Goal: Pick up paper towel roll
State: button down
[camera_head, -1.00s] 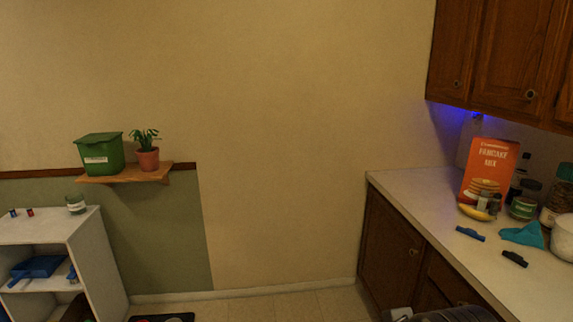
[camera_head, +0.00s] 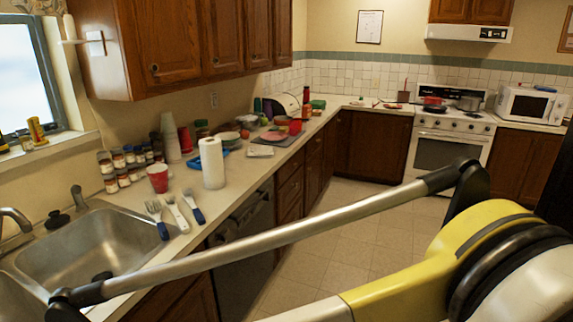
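The paper towel roll (camera_head: 212,162) is white and stands upright on the left counter, near its front edge. It is right of a red cup (camera_head: 158,178) and behind several utensils (camera_head: 174,212) with light heads and dark or white handles. The roll is fully visible and nothing touches it from the front. My gripper is not recognisable in this view, so its place relative to the roll does not show.
A sink (camera_head: 85,245) lies left of the roll. Spice jars (camera_head: 118,165), stacked cups (camera_head: 171,140) and dishes crowd the counter behind. Cabinets (camera_head: 180,45) hang above. A large yellow, black and silver object (camera_head: 440,255) crosses the foreground. The tiled floor (camera_head: 345,220) shows free room.

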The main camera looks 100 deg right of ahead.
aim_at(210, 149)
jog(key=z, duration=2.8)
jog(key=i+j, duration=0.1)
jog(key=i, duration=0.3)
jog(key=i+j+z, duration=0.1)
jog(key=i, duration=0.25)
jog(key=i+j, duration=0.2)
jog(key=i, duration=0.2)
